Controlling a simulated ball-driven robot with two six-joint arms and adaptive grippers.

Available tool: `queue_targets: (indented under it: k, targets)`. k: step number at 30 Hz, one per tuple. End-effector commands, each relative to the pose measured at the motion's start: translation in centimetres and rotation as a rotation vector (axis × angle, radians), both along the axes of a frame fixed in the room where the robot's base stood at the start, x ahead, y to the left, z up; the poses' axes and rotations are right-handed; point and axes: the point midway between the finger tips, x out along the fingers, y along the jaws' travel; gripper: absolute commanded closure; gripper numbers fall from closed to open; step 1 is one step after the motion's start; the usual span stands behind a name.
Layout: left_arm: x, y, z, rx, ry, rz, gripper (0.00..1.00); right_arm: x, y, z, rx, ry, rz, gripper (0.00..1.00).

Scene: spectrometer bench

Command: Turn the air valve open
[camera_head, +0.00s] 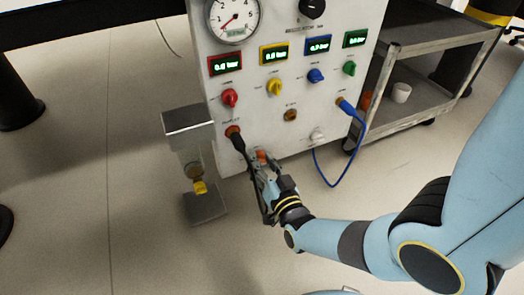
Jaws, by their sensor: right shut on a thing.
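The white valve panel (290,120) carries a row of coloured knobs: a red knob (229,97), a yellow knob (275,87), a blue knob (316,75) and a green knob (349,68). Their small labels are too blurred to read, so I cannot tell which is the air valve. My right gripper (257,166) is low in front of the panel, below the knobs and apart from them. It is shut on a dark plug-like piece (239,143) that reaches up to an orange-brown port at the panel's lower left. The fingers partly hide this piece. My left gripper is out of view.
A pressure gauge (233,19) and lit displays sit above the knobs. A blue hose (362,130) loops from the panel's right side. A metal stand with a glass vessel (192,165) is close left of my gripper. A grey cart (425,85) stands at right.

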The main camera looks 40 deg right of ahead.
Motion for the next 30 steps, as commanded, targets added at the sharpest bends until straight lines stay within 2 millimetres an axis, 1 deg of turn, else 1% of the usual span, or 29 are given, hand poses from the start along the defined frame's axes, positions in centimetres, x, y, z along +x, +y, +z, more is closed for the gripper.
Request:
queue_targets:
  k: [18, 24, 30]
  targets:
    - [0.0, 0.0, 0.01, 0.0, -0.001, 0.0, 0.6, -0.08, -0.07, -0.06, 0.566, -0.136, -0.001, 0.99]
    - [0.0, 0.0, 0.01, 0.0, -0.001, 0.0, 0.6, -0.09, -0.09, -0.09, 0.727, -0.174, -0.001, 0.99]
    - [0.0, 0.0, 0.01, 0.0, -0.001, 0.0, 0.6, -0.1, -0.1, -0.12, 0.85, -0.204, -0.001, 0.99]
